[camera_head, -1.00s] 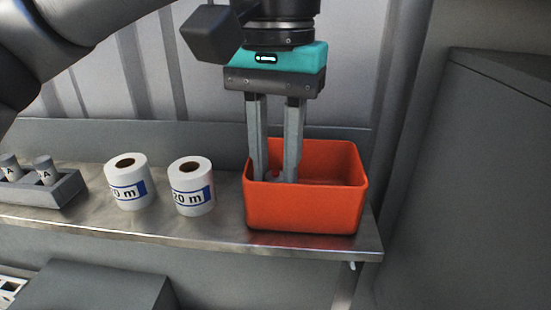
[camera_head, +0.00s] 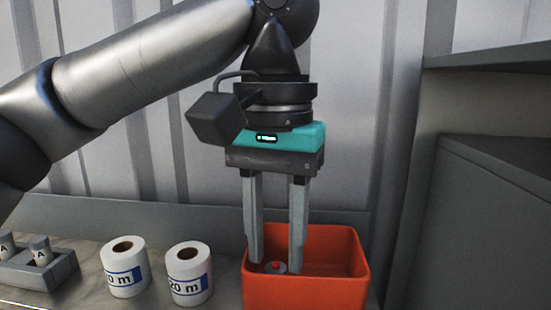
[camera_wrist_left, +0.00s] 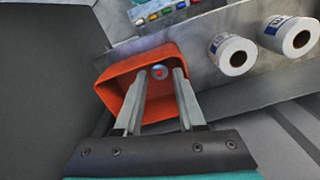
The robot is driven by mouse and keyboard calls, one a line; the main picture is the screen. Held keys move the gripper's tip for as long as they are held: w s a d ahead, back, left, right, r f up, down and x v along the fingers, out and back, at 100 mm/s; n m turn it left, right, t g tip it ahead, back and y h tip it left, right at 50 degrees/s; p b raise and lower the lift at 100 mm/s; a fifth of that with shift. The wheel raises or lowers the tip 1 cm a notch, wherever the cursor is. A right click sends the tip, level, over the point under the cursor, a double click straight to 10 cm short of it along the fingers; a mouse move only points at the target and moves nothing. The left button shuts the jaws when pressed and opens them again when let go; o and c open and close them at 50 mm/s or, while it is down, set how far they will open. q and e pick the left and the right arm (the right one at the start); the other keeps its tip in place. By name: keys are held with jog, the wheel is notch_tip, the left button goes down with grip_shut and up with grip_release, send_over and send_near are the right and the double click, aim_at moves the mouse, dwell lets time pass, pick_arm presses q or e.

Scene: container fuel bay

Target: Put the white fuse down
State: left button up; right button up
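The white fuse (camera_head: 273,267) is inside the orange bin (camera_head: 308,292), mostly hidden by the bin's front wall. Only its grey round end with a red mark shows; it also shows end-on in the left wrist view (camera_wrist_left: 159,71). My left gripper (camera_head: 273,266) points down into the bin, its two fingers apart on either side of the fuse. A gap shows between the fuse and the fingers in the head view, so the gripper is open. Whether the fuse touches the bin floor is hidden. My right gripper is not in view.
Two white label rolls (camera_head: 125,269) (camera_head: 189,275) stand on the metal shelf left of the bin. A grey rack (camera_head: 45,277) with cylinders marked A stands farther left. A grey cabinet (camera_head: 485,235) is close on the right; the corrugated wall is behind.

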aim_at(277, 268)
pick_arm(q)
notch_tip(277, 268, up, 10)
jog(key=shift+r, duration=0.25)
jog(key=shift+s+d+f, duration=0.1)
dwell(0.5)
